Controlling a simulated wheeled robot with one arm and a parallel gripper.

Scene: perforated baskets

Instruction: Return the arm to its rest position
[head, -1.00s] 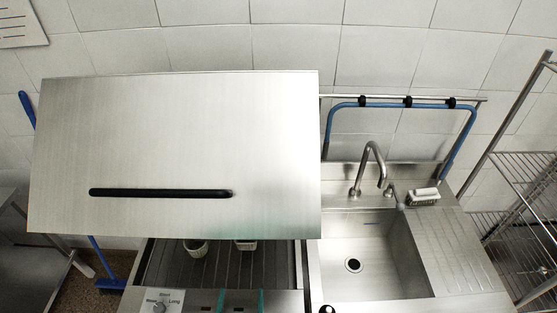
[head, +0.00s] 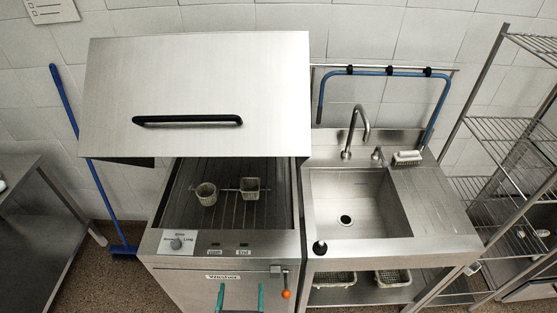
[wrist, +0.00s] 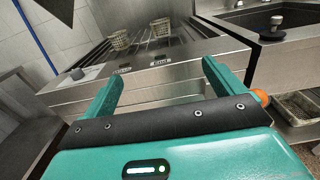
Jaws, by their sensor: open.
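My gripper (wrist: 160,85) is open and empty in the wrist view, with its two teal fingers apart in front of the washer's front panel. In the head view the fingertips of my gripper (head: 240,289) show at the bottom edge, below the panel marked with the washer's label. The rest of my arm is out of the head view.
The washer's hood (head: 200,85) is raised. Two perforated baskets, one round (head: 206,194) and one square (head: 251,188), sit on its rack. An orange-tipped lever (head: 286,294) is on its front right. A sink (head: 355,210) and wire shelves (head: 500,130) stand to the right.

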